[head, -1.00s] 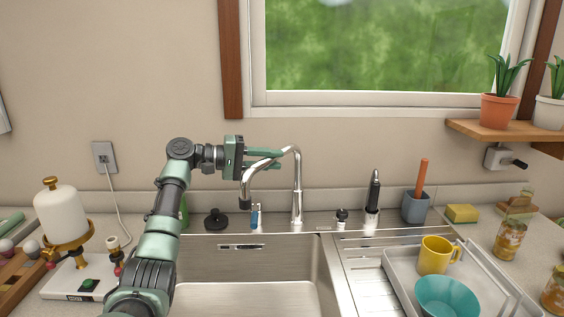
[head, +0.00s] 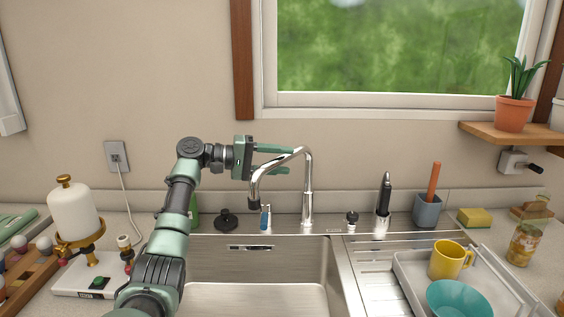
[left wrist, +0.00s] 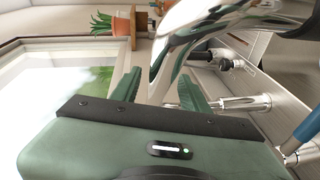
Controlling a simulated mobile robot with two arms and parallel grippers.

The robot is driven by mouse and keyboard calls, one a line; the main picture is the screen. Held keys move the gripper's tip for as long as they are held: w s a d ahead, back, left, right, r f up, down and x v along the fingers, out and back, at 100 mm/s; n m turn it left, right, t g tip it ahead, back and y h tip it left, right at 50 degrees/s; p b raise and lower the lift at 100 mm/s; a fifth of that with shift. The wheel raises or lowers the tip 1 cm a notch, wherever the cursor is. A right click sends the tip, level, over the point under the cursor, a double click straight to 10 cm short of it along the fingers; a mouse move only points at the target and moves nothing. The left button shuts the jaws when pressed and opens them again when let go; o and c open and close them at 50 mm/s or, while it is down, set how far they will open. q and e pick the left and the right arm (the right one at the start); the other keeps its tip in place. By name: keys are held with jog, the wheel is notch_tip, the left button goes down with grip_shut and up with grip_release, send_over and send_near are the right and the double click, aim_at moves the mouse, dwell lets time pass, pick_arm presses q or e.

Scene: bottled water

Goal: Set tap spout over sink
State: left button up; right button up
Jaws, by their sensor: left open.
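The chrome tap (head: 308,195) stands behind the sink (head: 250,298), its curved spout (head: 284,159) bending left to a dark tip. In the head view the tip appears above the back ledge; its exact depth over the basin is hard to judge. My left gripper (head: 283,161) is open at the spout's upper curve, its green fingers pointing right. In the left wrist view the spout (left wrist: 180,40) passes close to the camera, around the left fingers (left wrist: 160,88). I cannot tell whether they touch it. A blue tap handle (head: 265,217) stands beside the base. My right gripper is not in view.
A black stopper (head: 227,219) sits on the back ledge. Right of the tap are a dark-handled tool (head: 384,195) and a blue-grey cup (head: 427,211). The drying tray (head: 407,280) holds a yellow mug (head: 451,260) and a teal bowl (head: 459,299). The basin is empty where visible.

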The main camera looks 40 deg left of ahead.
pick_arm(q)
jog(key=f+b+v, duration=0.1)
jog(key=b+v, duration=0.1)
jog(key=v, duration=0.5)
jog(key=shift+r, duration=0.45)
jog(key=shift+s+a, duration=0.1)
jog(key=shift+s, duration=0.05)
